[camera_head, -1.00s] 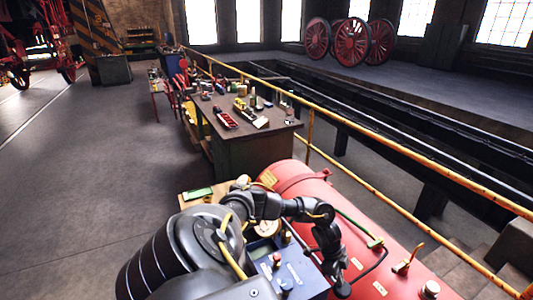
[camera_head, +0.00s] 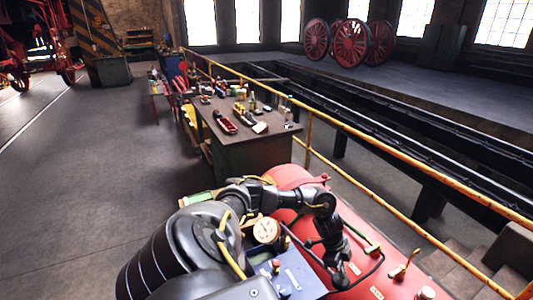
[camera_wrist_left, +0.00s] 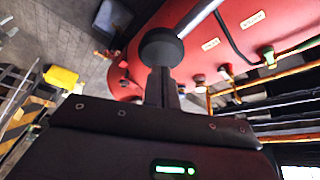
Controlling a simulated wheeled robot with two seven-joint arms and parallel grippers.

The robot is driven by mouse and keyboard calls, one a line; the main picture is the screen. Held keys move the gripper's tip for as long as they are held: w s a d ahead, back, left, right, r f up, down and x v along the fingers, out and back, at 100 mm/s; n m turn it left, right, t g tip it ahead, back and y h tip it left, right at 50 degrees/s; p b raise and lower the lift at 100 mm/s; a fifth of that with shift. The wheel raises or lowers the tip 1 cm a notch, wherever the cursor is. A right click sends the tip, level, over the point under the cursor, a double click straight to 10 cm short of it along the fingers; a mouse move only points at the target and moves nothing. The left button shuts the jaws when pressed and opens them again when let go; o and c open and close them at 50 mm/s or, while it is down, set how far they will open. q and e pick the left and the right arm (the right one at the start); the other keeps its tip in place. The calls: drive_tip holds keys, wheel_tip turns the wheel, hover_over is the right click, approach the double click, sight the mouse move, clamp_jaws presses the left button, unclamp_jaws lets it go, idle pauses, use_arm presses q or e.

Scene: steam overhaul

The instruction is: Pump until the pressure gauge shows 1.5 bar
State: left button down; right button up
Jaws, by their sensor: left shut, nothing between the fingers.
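A round, pale-faced pressure gauge (camera_head: 266,230) stands beside a blue box (camera_head: 298,276) in front of a red tank (camera_head: 345,228). Its needle is too small to read. My left arm arches over the gauge and box, and its gripper (camera_head: 338,272) points down at the box's right edge. In the left wrist view my left gripper (camera_wrist_left: 161,85) is shut with nothing held. A black round knob (camera_wrist_left: 161,47) on a metal rod is right at its fingertips; I cannot tell whether they touch. The red tank (camera_wrist_left: 215,55) lies behind it. My right gripper is not in view.
Small valves and fittings (camera_head: 403,268) stand on the tank's right part. A workbench (camera_head: 262,138) with tools stands beyond the tank. A yellow railing (camera_head: 390,200) runs along a pit on the right. The floor (camera_head: 90,180) on the left is clear.

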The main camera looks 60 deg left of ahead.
use_arm(q)
drive_tip(key=shift+f, duration=0.1)
drive_tip(key=shift+f+b, duration=1)
drive_tip(key=shift+f, duration=0.4)
wheel_tip(320, 180, down, 13)
drive_tip(key=b, duration=0.9)
wheel_tip(320, 180, up, 12)
drive_tip(key=p, duration=1.2)
drive_tip(key=shift+r, duration=0.1)
wheel_tip(320, 180, up, 3)
drive_tip(key=shift+r+b, duration=0.1)
drive_tip(key=shift+b, duration=0.4)
drive_tip(key=shift+r, duration=0.25)
drive_tip(key=shift+r, duration=2.55)
